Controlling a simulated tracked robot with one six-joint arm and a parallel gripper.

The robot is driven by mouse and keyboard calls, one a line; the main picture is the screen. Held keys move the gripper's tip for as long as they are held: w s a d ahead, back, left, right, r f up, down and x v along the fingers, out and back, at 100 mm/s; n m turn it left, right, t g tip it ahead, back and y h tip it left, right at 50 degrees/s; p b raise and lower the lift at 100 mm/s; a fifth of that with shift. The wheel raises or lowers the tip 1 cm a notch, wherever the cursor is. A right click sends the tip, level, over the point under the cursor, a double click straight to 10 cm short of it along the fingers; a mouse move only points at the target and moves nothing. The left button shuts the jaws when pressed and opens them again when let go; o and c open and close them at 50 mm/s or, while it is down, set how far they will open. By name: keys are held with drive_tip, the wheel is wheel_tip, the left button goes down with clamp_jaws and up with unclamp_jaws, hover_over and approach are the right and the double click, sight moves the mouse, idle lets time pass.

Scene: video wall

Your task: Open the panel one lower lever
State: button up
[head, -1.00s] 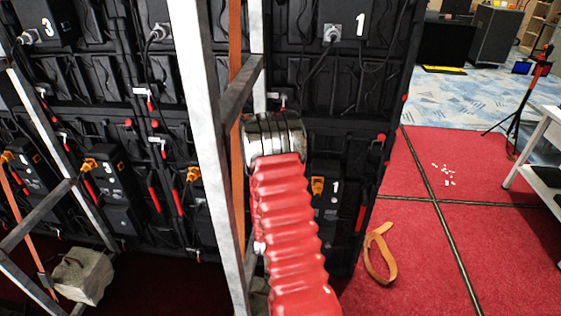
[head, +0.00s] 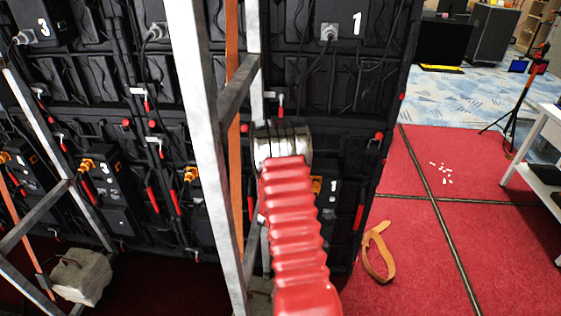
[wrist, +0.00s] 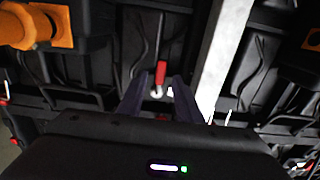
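Panel one is the black video wall panel with a "1" on its boxes, and its lower box (head: 330,190) is partly behind my arm in the head view. A red lever (head: 360,207) hangs at that panel's right edge. In the wrist view, a red lever (wrist: 161,73) with a pale metal end stands just beyond and between my fingertips. I cannot tell whether these are the same lever. My gripper (wrist: 157,92) is open, its two dark fingers apart with nothing visibly held. In the head view my red-sleeved arm hides it.
A grey metal post (head: 212,150) and an orange strap (head: 233,150) stand left of my arm; a pale bar (wrist: 222,55) runs right of my fingers. Orange connectors (wrist: 35,27) and black cables are near. A tan strap (head: 377,253) lies on the red floor, which is mostly clear at right.

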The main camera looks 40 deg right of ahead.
drive_tip(key=shift+x, duration=1.7)
clamp_jaws()
